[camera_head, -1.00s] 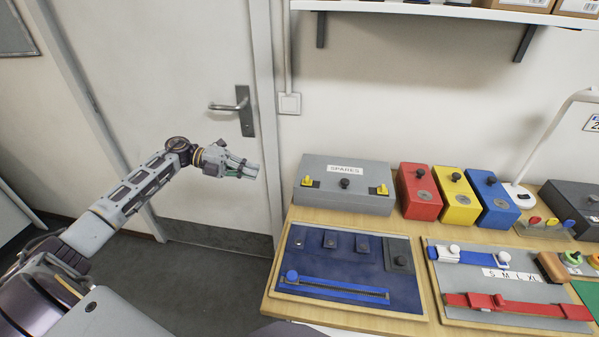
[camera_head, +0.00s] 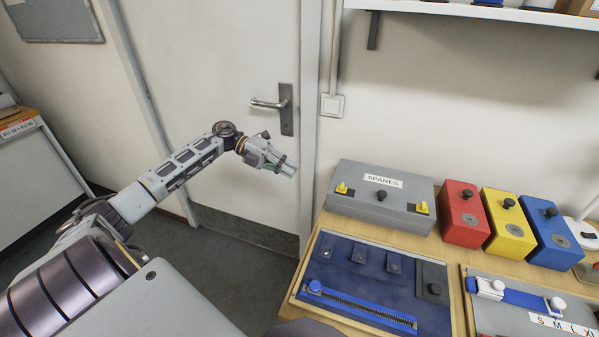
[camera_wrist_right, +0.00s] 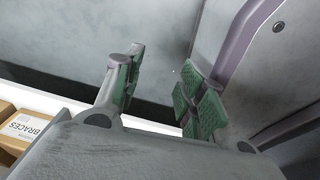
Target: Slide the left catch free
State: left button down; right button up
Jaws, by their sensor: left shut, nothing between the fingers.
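The grey SPARES box (camera_head: 381,199) stands at the back left of the wooden table in the head view. Its left catch (camera_head: 342,188) is a small yellow piece near the left end of the lid. A similar yellow right catch (camera_head: 422,208) sits near the right end, with a black knob (camera_head: 381,195) between them. My left gripper (camera_head: 292,171) is shut and empty. It hangs in front of the door, to the left of the box and apart from it. My right gripper (camera_wrist_right: 161,92) is open in the right wrist view, with nothing between its green-padded fingers.
A blue panel (camera_head: 345,272) with a long zip lies in front of the box. Red (camera_head: 463,212), yellow (camera_head: 508,222) and blue (camera_head: 551,233) boxes stand to its right. A door with a handle (camera_head: 270,104) is behind my left arm. A BRACES carton (camera_wrist_right: 22,127) shows in the right wrist view.

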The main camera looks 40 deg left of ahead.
pick_arm(q)
jog(key=p, duration=0.1)
send_near(342, 187)
jog(key=d+f, duration=0.3)
jog(key=d, duration=0.2)
jog(key=shift+w+d+r, duration=0.15)
jog(key=shift+w+d, duration=0.2)
jog(key=shift+w, duration=0.1)
pick_arm(e)
jog(key=s+d, duration=0.2)
jog(key=s, duration=0.1)
jog(key=shift+s+d+r, duration=0.1)
jog(key=shift+d+r, duration=0.1)
jog(key=shift+d, duration=0.05)
jog(key=shift+a, duration=0.1)
